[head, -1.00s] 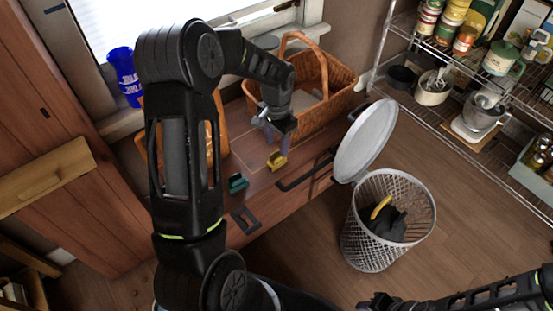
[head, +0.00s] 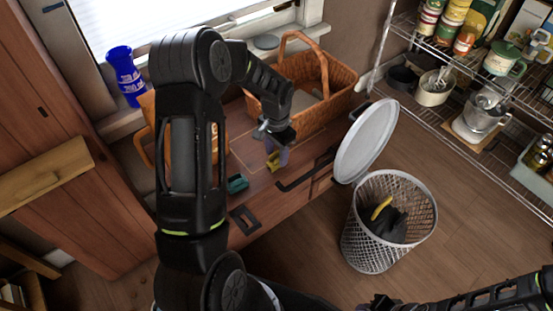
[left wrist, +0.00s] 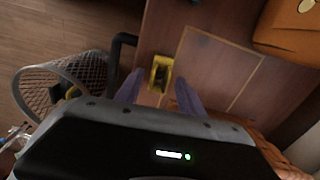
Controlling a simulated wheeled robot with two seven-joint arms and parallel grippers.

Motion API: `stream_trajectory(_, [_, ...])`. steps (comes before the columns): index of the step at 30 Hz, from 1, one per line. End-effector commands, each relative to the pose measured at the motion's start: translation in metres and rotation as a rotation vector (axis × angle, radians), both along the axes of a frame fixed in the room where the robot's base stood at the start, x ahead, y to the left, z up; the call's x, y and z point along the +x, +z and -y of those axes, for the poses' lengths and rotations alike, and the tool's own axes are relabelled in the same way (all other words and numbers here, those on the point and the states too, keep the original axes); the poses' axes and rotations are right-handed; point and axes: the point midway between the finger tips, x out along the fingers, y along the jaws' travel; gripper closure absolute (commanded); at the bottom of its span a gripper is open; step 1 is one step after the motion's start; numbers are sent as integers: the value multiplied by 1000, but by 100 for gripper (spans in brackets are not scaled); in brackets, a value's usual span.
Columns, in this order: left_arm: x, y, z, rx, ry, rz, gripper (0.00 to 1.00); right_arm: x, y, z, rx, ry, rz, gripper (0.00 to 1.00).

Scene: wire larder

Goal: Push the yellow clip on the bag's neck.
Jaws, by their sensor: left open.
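The yellow clip (head: 272,165) is on the wooden counter (head: 252,186) below my left gripper (head: 276,155). In the left wrist view the clip (left wrist: 160,74) shows between and just beyond the two open fingers of that gripper (left wrist: 158,88). Nothing is held, and I cannot tell whether a finger touches the clip. No bag neck can be made out around the clip. An orange item (left wrist: 290,25) with a pale round mark stands at the upper right of that view. My right gripper (head: 376,301) is low at the bottom edge, its fingers unclear.
A wicker basket (head: 335,108) stands behind the gripper. A green item (head: 237,183) and a dark frame-shaped piece (head: 244,219) lie in front.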

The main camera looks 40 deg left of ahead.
Motion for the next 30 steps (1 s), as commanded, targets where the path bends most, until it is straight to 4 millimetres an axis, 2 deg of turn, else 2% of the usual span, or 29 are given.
stream_trajectory(2, [0,0,0,0,0,0,58,0,0,0,0,0,0,76])
stream_trajectory(17, [0,0,0,0,0,0,99,0,0,0,0,0,0,76])
stream_trajectory(30, [0,0,0,0,0,0,100,0,0,0,0,0,0,76])
